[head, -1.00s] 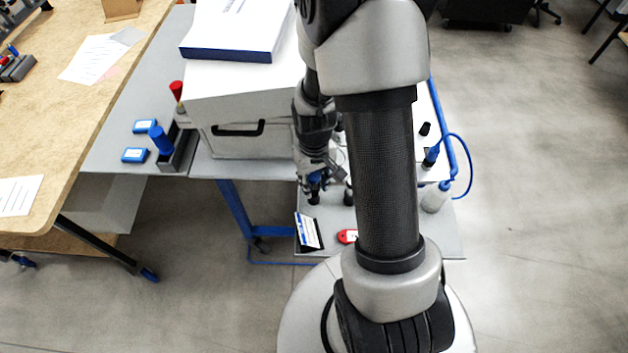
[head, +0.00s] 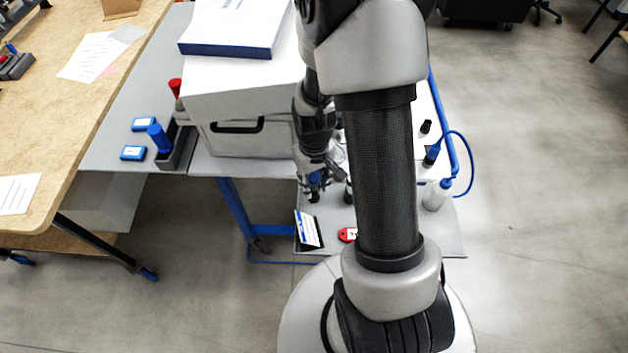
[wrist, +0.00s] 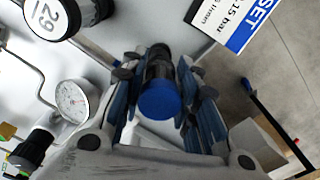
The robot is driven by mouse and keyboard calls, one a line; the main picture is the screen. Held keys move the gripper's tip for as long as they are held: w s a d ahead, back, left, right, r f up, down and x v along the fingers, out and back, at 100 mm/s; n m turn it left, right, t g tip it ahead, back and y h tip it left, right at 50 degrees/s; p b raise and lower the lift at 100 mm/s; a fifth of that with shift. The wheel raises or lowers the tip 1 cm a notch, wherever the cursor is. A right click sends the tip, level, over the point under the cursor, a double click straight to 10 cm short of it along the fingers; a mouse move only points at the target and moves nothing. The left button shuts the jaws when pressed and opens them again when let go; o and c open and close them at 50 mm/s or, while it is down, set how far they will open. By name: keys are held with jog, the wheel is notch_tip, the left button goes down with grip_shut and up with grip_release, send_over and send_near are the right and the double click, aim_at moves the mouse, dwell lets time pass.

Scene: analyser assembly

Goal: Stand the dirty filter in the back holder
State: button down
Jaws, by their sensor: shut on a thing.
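A dark holder block (head: 179,150) stands on the grey bench left of the white analyser box. A red-capped cylinder (head: 176,89) with a pale lower part stands at its back end. A blue cylinder (head: 160,138) stands at its front end. No label shows which is the dirty filter. My gripper (head: 315,184) is low in front of the analyser, well right of the holder. In the wrist view its fingers (wrist: 159,92) are shut around a black part with a round blue end (wrist: 159,101). My arm hides part of the analyser front.
The white analyser (head: 240,100) stands between my gripper and the holder. Two blue boxes (head: 133,153) lie left of the holder.

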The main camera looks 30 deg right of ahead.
jog(key=shift+f+b, duration=0.35)
jog(key=shift+f, duration=0.1)
dwell(0.3)
dwell(0.3)
jog(key=c, duration=1.2)
grip_release()
jog(key=shift+o, duration=0.2)
notch_tip(320, 180, up, 12)
jog(key=shift+r, duration=0.1)
